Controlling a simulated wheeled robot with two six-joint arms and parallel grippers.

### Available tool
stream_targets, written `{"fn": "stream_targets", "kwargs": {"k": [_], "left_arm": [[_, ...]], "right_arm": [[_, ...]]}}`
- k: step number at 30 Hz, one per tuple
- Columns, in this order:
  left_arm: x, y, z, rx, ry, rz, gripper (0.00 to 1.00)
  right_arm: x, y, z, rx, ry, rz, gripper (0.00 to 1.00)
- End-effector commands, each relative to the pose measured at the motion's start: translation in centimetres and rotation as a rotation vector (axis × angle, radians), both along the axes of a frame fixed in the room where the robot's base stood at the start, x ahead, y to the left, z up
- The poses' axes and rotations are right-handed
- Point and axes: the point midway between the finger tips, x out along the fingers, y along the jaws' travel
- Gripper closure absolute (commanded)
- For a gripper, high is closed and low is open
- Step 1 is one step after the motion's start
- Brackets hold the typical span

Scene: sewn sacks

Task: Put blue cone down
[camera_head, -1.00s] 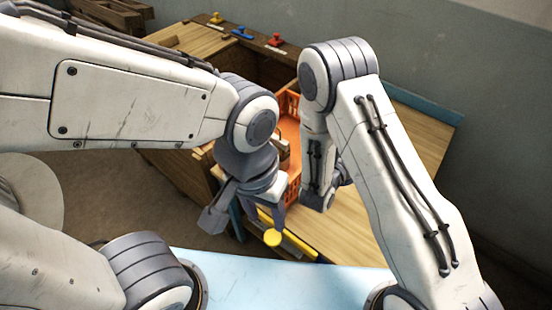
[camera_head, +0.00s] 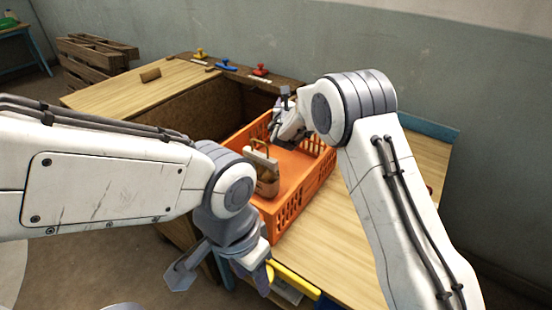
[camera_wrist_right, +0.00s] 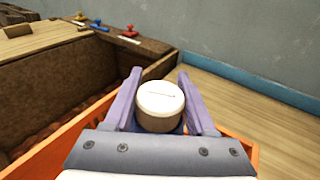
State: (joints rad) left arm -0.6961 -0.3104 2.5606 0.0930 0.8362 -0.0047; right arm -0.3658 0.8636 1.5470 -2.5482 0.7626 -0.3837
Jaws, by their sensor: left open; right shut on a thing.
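A round, cream-topped thing (camera_wrist_right: 160,103) sits between the fingers of my right gripper (camera_wrist_right: 162,92) in the right wrist view. A little blue shows beneath its pale top, so it looks like the blue cone; most of its body is hidden. My right gripper (camera_head: 283,122) is shut on it, over the far part of the orange crate (camera_head: 312,190) in the head view. Whether the cone touches anything below cannot be told. My left gripper (camera_head: 222,274) is open and empty, low in front of the crate and the table's near edge.
A brown and white item with a handle (camera_head: 264,178) stands in the crate. Yellow (camera_head: 200,53), blue (camera_head: 226,65) and red (camera_head: 261,70) handled things line the back ledge. A deep bin (camera_head: 190,105) lies left of the crate. The wooden tabletop (camera_head: 345,215) right of it is clear.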

Motion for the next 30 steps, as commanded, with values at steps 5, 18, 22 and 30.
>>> {"fn": "stream_targets", "kwargs": {"k": [5, 18, 22, 30], "left_arm": [[0.0, 0.0, 0.9, 0.0, 0.0, 0.001, 0.5], [0.0, 0.0, 1.7, 0.0, 0.0, 0.003, 0.5], [0.0, 0.0, 1.7, 0.0, 0.0, 0.003, 0.5], [0.0, 0.0, 1.1, 0.0, 0.0, 0.003, 0.5]], "right_arm": [[-0.1, 0.0, -3.2, -0.001, 0.002, -0.001, 1.0], [0.0, -0.1, -7.9, 0.002, -0.001, -0.002, 1.0], [0.0, -0.1, -7.9, 0.002, -0.002, -0.002, 1.0], [0.0, 0.0, -8.4, 0.002, -0.001, -0.002, 1.0]]}}
